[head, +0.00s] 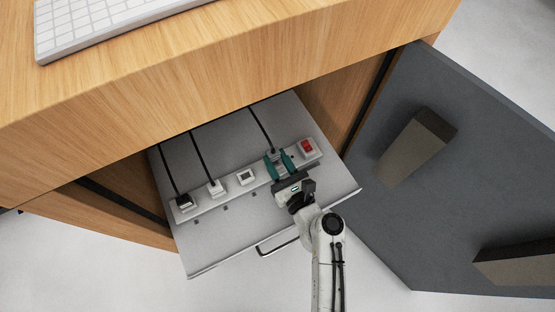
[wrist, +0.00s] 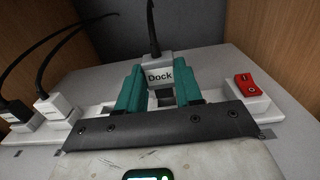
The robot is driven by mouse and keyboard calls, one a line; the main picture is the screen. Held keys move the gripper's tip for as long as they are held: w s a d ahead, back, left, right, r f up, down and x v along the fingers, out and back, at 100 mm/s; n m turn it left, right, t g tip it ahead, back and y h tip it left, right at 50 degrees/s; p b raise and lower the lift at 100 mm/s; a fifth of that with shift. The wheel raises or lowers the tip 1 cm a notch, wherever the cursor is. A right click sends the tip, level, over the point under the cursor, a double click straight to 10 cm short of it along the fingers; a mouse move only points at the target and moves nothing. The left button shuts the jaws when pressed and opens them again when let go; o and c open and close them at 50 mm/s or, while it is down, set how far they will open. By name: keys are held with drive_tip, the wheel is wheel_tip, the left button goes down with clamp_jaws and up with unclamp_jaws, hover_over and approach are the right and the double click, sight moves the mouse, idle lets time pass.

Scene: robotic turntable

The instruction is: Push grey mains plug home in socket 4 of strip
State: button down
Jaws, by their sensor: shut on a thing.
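The grey plug (wrist: 160,76), labelled "Dock", sits between the teal fingers of my gripper (wrist: 161,84), which is shut on it. A black cable runs up from its back. In the head view my gripper (head: 279,161) is over the socket strip (head: 231,186), at the fourth position from the left, beside the red switch. A dark opening (wrist: 165,98) shows below the plug between the fingers. I cannot tell whether the plug's pins are in the socket; the fingers hide most of it.
A black plug (head: 184,201) and a white plug (head: 216,187) stand in the strip to the left, then an empty socket (head: 246,177). The red switch (head: 307,146) is close on the right. The strip lies on a pulled-out grey tray (head: 215,246); an open dark door (head: 385,230) stands right.

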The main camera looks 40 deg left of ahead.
drive_tip(key=shift+f+b, duration=1.45)
drive_tip(key=shift+f, duration=0.05)
drive_tip(key=c, duration=0.7)
unclamp_jaws()
drive_tip(key=shift+o, duration=0.2)
wheel_tip(320, 180, up, 4)
drive_tip(key=p, duration=0.2)
drive_tip(key=shift+s+d+r+p, duration=0.1)
drive_tip(key=shift+s+p, duration=0.05)
drive_tip(key=shift+p, duration=0.2)
drive_tip(key=s+d+r+p, duration=0.4)
drive_tip(key=s+d+r, duration=0.3)
drive_tip(key=s+r, duration=0.2)
drive_tip(key=s, duration=0.2)
drive_tip(key=shift+s, duration=0.4)
drive_tip(key=shift+f, duration=0.1)
